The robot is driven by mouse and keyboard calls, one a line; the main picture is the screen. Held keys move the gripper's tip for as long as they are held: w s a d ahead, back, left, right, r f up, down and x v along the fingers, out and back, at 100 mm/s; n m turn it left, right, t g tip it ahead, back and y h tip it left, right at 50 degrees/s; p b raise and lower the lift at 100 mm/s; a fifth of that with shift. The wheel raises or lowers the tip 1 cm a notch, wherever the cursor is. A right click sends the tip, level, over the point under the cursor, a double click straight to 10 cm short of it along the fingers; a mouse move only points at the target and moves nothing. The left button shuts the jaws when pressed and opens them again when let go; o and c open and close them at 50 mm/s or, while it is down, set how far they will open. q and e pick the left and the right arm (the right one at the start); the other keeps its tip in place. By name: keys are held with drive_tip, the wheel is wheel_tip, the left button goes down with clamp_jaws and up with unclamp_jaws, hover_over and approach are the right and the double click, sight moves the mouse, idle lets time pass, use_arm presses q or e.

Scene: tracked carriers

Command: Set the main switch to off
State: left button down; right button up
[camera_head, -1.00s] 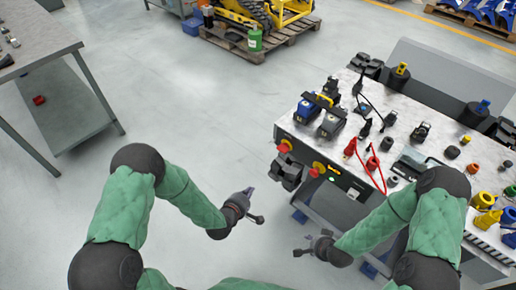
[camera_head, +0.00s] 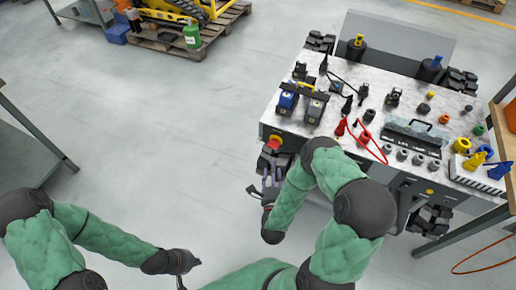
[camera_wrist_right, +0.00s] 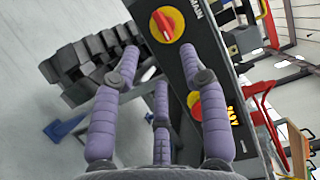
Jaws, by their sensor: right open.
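The main switch (camera_wrist_right: 167,23) is a red rotary handle on a round yellow plate, beside white lettering on the carrier's dark panel, at the top of the right wrist view. Its handle runs roughly up and down in that picture. In the head view the red and yellow switch (camera_head: 275,142) is at the carrier's front left corner. My right gripper (camera_wrist_right: 163,70) is open and empty, its purple fingers before the panel, apart from the handle. In the head view my right gripper (camera_head: 269,172) is just below the switch. My left gripper (camera_head: 189,266) is low over the floor, its fingers unclear.
A second yellow plate (camera_wrist_right: 193,101) is partly hidden behind a right finger. The carrier top (camera_head: 350,95) holds blue and grey devices, red cables (camera_head: 370,148) and several connectors. Black tracks (camera_wrist_right: 80,62) lie left of the panel. Open floor (camera_head: 170,110) lies left of the carrier.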

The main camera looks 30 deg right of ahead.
sight(274, 145)
drive_tip(key=b+x, duration=0.2)
drive_tip(key=x, duration=0.8)
drive_tip(key=shift+w+d+b, duration=0.2)
drive_tip(key=shift+b, duration=0.15)
clamp_jaws()
